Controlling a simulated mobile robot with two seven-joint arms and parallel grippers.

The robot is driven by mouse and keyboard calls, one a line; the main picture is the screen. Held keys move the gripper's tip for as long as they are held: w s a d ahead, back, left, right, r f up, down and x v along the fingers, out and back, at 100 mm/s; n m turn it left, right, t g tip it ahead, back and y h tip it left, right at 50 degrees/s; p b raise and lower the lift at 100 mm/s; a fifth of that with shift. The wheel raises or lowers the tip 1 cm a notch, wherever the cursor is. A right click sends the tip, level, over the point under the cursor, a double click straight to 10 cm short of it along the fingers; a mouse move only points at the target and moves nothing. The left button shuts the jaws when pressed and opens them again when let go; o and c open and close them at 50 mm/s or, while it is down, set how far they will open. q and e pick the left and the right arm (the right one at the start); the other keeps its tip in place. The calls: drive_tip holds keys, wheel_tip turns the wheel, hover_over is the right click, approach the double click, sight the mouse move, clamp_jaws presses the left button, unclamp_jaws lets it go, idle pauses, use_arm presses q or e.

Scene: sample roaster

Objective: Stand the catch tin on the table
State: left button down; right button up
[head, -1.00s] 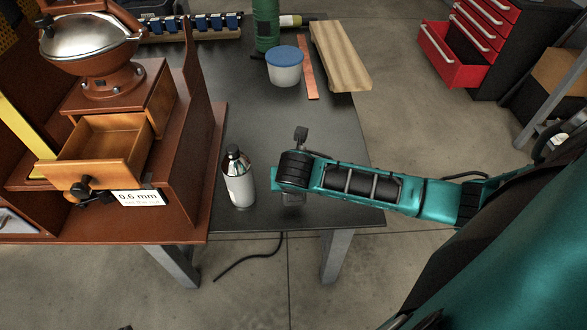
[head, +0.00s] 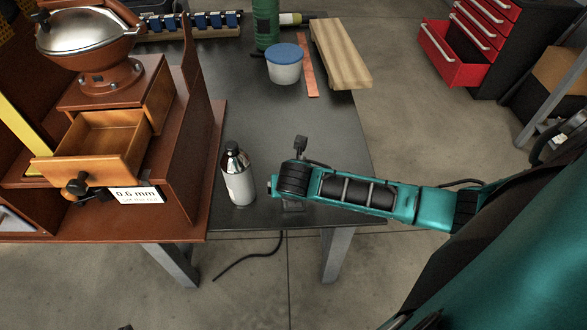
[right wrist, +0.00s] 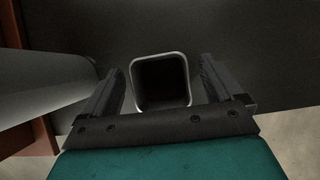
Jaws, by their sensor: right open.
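The catch tin (right wrist: 161,80) is a small square tin with a pale rim and a dark inside, seen from above in the right wrist view. It looks upright over the dark table top, though its base is hidden. My right gripper (right wrist: 163,76) is open, with one finger on each side of the tin and a visible gap beside each finger. In the head view my right wrist hangs over the table's near right part and hides most of the gripper and tin. My left gripper is not in view.
A silver bottle with a black cap (head: 238,175) stands close to the left of my right wrist. The brown roaster stand with an open wooden drawer (head: 95,150) is further left. A blue-lidded tub (head: 284,65) and a wooden board (head: 341,53) lie at the back. The mid-table is clear.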

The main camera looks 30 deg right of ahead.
drive_tip(key=p+v, duration=0.3)
drive_tip(key=v, duration=0.9)
drive_tip(key=s+a+f+m+t+y, duration=0.1)
drive_tip(key=a+f+m+y, duration=0.3)
drive_tip(key=a+m, duration=0.45)
drive_tip(key=s+d+f+m+t, duration=0.1)
drive_tip(key=s+m+t, duration=0.1)
drive_tip(key=m, duration=0.7)
drive_tip(key=s+d+f+m+t+y, duration=0.1)
drive_tip(key=s+d+m+t, duration=0.1)
drive_tip(key=m, duration=0.8)
drive_tip(key=shift+s+t, duration=0.3)
drive_tip(key=shift+s, duration=0.2)
